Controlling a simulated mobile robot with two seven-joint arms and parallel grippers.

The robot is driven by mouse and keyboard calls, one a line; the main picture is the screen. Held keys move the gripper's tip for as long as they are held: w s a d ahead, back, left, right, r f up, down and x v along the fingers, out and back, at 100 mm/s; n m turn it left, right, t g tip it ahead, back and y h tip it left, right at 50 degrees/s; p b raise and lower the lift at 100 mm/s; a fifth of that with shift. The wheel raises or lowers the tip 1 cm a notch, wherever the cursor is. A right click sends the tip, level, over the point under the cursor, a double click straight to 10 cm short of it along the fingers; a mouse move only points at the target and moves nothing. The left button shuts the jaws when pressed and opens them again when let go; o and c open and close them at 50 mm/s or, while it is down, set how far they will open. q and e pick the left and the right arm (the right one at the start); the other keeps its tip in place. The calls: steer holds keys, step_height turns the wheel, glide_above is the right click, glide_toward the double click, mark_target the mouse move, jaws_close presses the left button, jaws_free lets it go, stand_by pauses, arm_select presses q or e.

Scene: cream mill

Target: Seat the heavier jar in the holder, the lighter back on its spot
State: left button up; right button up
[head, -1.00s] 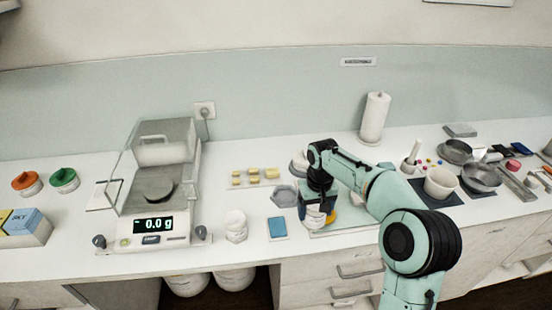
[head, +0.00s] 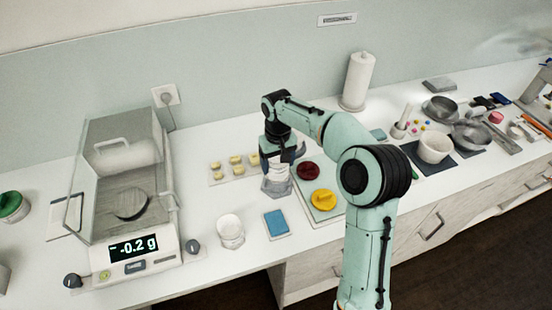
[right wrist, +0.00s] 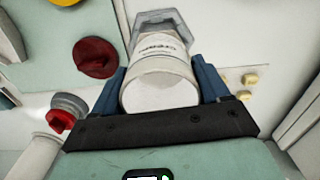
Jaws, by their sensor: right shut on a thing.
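My right gripper (head: 278,160) is shut on a white jar (right wrist: 160,85), with a blue finger on each side of it in the right wrist view. The jar's label shows dark lettering. The grey hexagonal holder (head: 276,188) is directly below the held jar, and it also shows beyond the jar's far end in the right wrist view (right wrist: 160,20). I cannot tell whether the jar's base is inside the holder or just above it. A second white jar (head: 230,232) stands upright on the counter, left of the blue pad (head: 276,223). My left gripper is not in view.
The glass-sided scale (head: 133,248) at the left reads -0.2 g, its pan empty. A dark red lid (head: 308,171) and a yellow lid (head: 323,199) lie on a pale tray right of the holder. Small yellow blocks (head: 236,160) lie behind it.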

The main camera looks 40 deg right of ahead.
steer(key=shift+f+b, duration=0.8)
steer(key=shift+f, duration=0.95)
steer(key=shift+w+f, duration=0.1)
steer(key=shift+f, duration=0.35)
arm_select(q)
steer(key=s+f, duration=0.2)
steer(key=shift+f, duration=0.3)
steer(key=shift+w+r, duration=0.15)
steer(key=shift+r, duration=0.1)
arm_select(e)
steer(key=shift+f, duration=0.65)
stand_by(0.6)
steer(key=o, duration=1.2)
steer(key=shift+c, duration=0.2)
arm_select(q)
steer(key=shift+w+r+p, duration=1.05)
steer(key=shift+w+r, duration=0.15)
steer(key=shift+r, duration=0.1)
arm_select(e)
step_height(320, 180, up, 13)
steer(key=shift+r, duration=0.2)
